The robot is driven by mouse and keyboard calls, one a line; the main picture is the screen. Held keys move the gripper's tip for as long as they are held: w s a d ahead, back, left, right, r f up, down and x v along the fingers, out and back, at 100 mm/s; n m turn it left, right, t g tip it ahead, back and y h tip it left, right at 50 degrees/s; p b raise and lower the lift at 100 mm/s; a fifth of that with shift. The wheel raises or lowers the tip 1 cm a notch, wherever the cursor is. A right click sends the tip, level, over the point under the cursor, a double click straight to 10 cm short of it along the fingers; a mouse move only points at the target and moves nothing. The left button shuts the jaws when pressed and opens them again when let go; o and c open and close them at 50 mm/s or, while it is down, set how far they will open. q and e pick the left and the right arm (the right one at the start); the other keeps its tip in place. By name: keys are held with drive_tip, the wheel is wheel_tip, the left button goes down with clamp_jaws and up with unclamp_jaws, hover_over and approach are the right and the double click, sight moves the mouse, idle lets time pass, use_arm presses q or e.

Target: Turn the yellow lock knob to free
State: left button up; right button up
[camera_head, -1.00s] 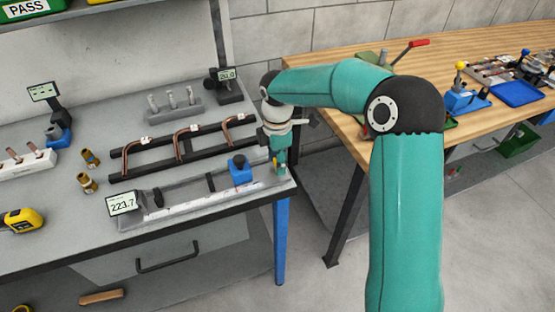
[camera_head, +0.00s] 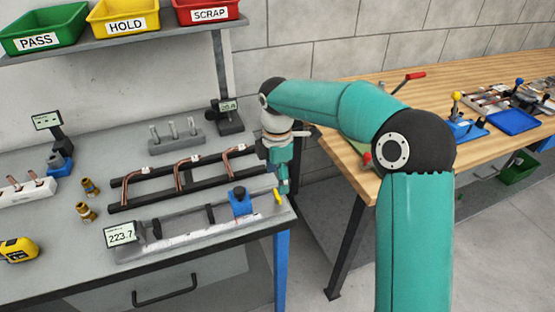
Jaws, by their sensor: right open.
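A small yellow knob (camera_head: 278,195) stands at the right end of the grey measuring rail (camera_head: 185,234), near the front right corner of the grey bench. A blue slide block (camera_head: 240,203) with a dark top knob sits on the rail just left of it. The rail's display (camera_head: 120,234) reads 223.7. My right gripper (camera_head: 283,186) points down just above and beside the yellow knob and looks clear of it. It is open and empty; its finger gap is too small to see well. The way the knob is turned is too small to read. My left gripper is not in view.
Bent copper tubes (camera_head: 183,178) lie on a black rack (camera_head: 220,169) behind the rail. A post with a display (camera_head: 229,118) stands at the back right. A wooden table (camera_head: 440,90) holds other fixtures, including one with a yellow ball (camera_head: 456,96). A gap separates bench and table.

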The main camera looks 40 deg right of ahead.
sight(277, 194)
wheel_tip(277, 194, up, 6)
drive_tip(key=shift+r, duration=0.1)
idle(0.6)
